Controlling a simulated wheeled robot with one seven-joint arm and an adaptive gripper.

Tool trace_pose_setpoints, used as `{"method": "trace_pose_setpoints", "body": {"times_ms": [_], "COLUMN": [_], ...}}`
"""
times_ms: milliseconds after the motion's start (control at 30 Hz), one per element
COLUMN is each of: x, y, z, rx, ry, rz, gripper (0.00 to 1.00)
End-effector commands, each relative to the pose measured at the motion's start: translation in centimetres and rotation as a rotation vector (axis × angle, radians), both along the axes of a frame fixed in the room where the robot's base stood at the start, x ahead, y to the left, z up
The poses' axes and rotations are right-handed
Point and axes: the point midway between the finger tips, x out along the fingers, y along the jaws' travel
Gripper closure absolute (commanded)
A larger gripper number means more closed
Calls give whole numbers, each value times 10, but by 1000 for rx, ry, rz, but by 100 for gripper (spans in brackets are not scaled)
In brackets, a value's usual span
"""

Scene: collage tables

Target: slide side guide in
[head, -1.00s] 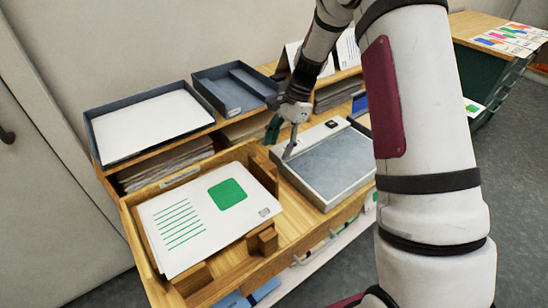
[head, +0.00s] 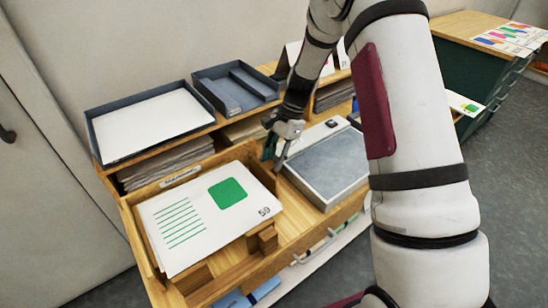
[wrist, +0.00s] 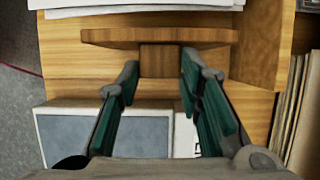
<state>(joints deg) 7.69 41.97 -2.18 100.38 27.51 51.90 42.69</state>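The side guide, a wooden bar (wrist: 160,36) with a short block (wrist: 160,60) on its near side, lies beside the paper edge in the wrist view. My gripper (wrist: 158,75) is open and empty, its green fingers apart on either side of the block's line. I cannot tell whether they touch it. In the head view my gripper (head: 272,150) hangs over the back right of the wooden tray (head: 215,285). The tray holds a white sheet (head: 185,220) with a green square and "59". A wooden block piece (head: 263,240) shows by the sheet's front right corner.
A grey-topped device (head: 325,165) stands right of the tray. Blue-grey trays (head: 205,110) sit on the shelf behind, with paper stacks (head: 165,163) below. A tall wooden wall (wrist: 265,45) stands right of the guide in the wrist view.

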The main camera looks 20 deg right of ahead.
Motion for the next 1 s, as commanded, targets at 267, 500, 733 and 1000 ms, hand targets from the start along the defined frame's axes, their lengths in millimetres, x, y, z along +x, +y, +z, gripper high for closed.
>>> {"method": "trace_pose_setpoints", "body": {"times_ms": [267, 500, 733, 1000], "x": [-6, -16, -16, -16], "y": [20, 48, 49, 49], "z": [1, 0, 0, 0], "rx": [2, 1, 3, 3], "ry": [2, 2, 3, 1], "rz": [3, -1, 1, 1], "gripper": [100, 100, 65, 47]}}
